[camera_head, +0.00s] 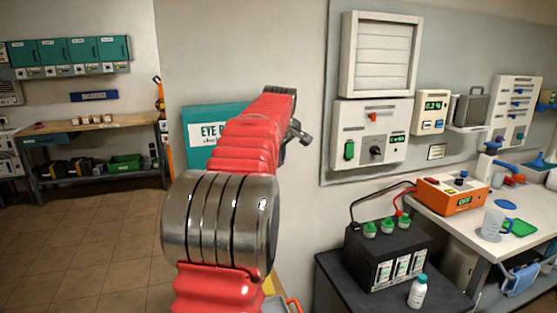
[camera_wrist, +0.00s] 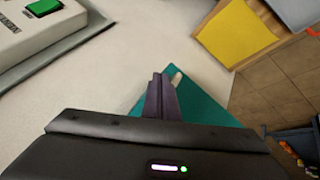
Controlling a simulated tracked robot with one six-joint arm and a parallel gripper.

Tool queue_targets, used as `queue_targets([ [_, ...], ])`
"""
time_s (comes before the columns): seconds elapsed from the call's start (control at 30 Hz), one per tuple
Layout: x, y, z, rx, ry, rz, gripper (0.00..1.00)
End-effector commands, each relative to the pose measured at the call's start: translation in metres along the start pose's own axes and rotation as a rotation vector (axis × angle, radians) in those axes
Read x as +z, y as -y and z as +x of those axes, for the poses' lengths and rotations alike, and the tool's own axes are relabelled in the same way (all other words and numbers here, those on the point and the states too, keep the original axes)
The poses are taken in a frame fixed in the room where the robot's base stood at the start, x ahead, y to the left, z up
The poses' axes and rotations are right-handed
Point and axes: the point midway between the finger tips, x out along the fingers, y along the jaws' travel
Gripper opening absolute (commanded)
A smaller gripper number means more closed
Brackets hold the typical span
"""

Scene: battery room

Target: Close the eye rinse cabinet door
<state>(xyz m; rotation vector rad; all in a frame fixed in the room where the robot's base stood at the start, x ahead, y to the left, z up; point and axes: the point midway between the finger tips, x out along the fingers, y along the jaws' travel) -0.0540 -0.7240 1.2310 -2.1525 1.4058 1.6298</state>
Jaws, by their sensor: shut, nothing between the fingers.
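In the head view the gripper (camera_head: 298,132) is partly hidden behind my arm.
A white control box with a green button (camera_head: 349,151) is on the wall panel to the right. A black battery (camera_head: 385,255) and a white bottle (camera_head: 417,292) stand on a dark stand, front right. A workbench (camera_head: 95,126) stands at the left. Tiled floor between is clear.

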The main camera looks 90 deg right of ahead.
Motion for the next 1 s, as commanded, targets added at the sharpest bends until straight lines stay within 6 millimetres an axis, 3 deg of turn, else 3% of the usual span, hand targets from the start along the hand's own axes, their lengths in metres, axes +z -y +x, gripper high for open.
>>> queue_targets([
  [0.33, 0.019, 0.009, -0.015, -0.001, -0.002, -0.002, 0.0],
  [1.0, 0.032, -0.044, -0.082, -0.003, -0.003, -0.005, 0.0],
])
